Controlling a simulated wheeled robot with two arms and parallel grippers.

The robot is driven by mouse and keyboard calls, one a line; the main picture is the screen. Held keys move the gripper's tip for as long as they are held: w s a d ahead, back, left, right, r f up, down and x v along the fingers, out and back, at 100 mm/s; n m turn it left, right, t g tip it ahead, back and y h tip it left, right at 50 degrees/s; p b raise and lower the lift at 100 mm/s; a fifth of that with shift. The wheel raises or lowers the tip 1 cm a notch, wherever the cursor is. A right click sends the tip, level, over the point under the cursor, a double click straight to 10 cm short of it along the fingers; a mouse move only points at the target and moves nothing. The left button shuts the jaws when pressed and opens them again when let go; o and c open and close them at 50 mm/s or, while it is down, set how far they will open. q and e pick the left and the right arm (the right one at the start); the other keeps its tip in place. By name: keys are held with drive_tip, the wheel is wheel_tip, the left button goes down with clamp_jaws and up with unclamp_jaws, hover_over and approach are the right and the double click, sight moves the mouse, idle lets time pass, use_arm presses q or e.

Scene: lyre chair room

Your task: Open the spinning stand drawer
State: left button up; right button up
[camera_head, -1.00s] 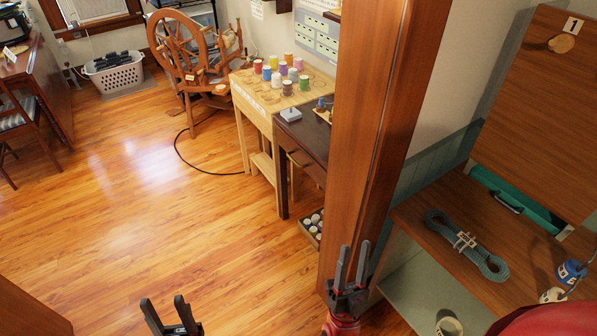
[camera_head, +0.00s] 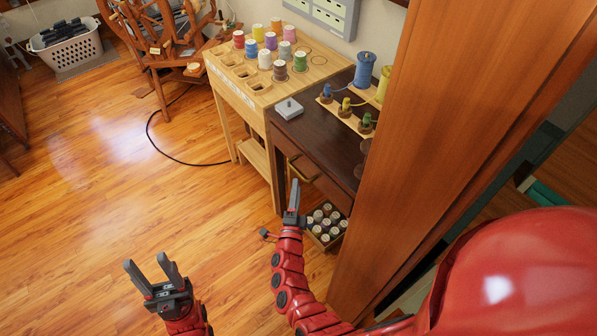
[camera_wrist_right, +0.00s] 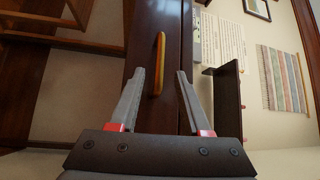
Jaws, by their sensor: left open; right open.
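The dark wood stand (camera_head: 322,125) stands beside a pale wooden table in the head view. The brass handle (camera_head: 302,170) is on the side facing me; it also shows as a yellow bar (camera_wrist_right: 158,64) on the dark front in the right wrist view. That front looks closed. My right gripper (camera_head: 294,190) is raised just in front of the stand, below the handle. In the wrist view its fingers (camera_wrist_right: 161,75) are apart, with the handle ahead between them, nearer the left finger; contact cannot be told. My left gripper (camera_head: 150,268) is open and empty over the floor.
A box of spools (camera_head: 327,226) sits low under the stand. A wooden post (camera_head: 450,130) rises close on the right. The pale table (camera_head: 232,92) holds several coloured spools.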

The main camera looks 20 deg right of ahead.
sight(299, 172)
drive_tip(key=x, duration=0.6)
drive_tip(key=shift+w, duration=0.1)
clamp_jaws()
idle(1.3)
